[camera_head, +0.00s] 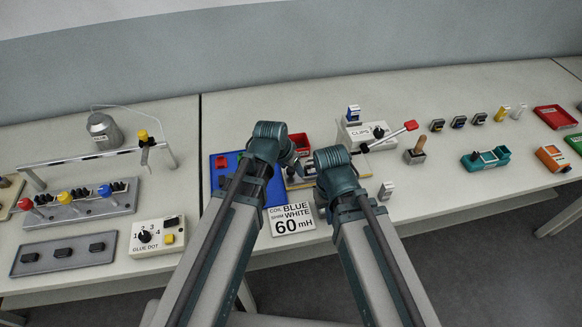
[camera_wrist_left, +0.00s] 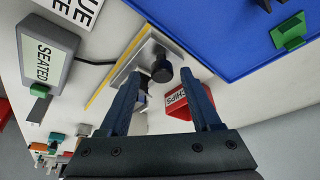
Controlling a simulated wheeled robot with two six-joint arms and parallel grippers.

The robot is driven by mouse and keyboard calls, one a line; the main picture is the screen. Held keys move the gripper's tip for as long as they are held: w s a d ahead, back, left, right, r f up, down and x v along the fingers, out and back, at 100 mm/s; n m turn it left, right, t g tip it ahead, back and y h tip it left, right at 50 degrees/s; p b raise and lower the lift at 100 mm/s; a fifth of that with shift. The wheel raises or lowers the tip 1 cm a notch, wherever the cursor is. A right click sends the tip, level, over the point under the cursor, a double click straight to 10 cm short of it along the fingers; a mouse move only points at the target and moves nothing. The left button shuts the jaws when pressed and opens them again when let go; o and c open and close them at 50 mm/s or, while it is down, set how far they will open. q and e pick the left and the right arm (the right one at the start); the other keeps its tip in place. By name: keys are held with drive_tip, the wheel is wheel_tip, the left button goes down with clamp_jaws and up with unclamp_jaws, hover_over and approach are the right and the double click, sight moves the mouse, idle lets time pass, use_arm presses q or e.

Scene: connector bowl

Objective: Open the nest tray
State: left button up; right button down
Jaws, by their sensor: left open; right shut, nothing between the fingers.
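The small grey nest fixture has a yellow edge, and I take its sliding part with a black knob (camera_wrist_left: 162,70) to be the nest tray. In the left wrist view my left gripper (camera_wrist_left: 163,80) is open, its fingers on either side of the knob in the picture; I cannot tell whether they touch it. In the head view my left gripper (camera_head: 293,163) points down at the fixture, largely hidden by the arms. My right gripper (camera_head: 332,160) is just right of it, shut and empty, its fingertips hidden behind its wrist.
A blue tray (camera_head: 219,184) lies left of the fixture, with a red bin (camera_head: 299,140) behind. A box marked SEATED (camera_wrist_left: 50,62) has a cable.

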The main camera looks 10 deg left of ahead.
use_arm(q)
drive_tip(key=p+v, duration=1.2)
drive_tip(key=v, duration=0.1)
drive_tip(key=shift+r+p, duration=0.3)
drive_tip(key=shift+r, duration=0.1)
use_arm(e)
wheel_tip(320, 180, up, 13)
use_arm(q)
drive_tip(key=shift+s+a, duration=0.1)
use_arm(e)
drive_tip(key=shift+f, duration=0.15)
use_arm(q)
drive_tip(key=s+d+f+n+g+y+b, duration=0.1)
drive_tip(key=s+d+f+g+y+b, duration=0.1)
drive_tip(key=s, duration=0.8)
wheel_tip(320, 180, down, 3)
drive_tip(key=shift+d+r+n+g+y+b, duration=0.1)
drive_tip(key=shift+d+n+g+y+b, duration=0.25)
drive_tip(key=shift+g+y+b, duration=0.6)
use_arm(e)
wheel_tip(320, 180, down, 3)
drive_tip(key=shift+f+p, duration=0.1)
drive_tip(key=shift+p, duration=0.25)
use_arm(q)
drive_tip(key=shift+a+h, duration=0.1)
drive_tip(key=shift+h, duration=0.25)
use_arm(e)
drive_tip(key=shift+w, duration=0.1)
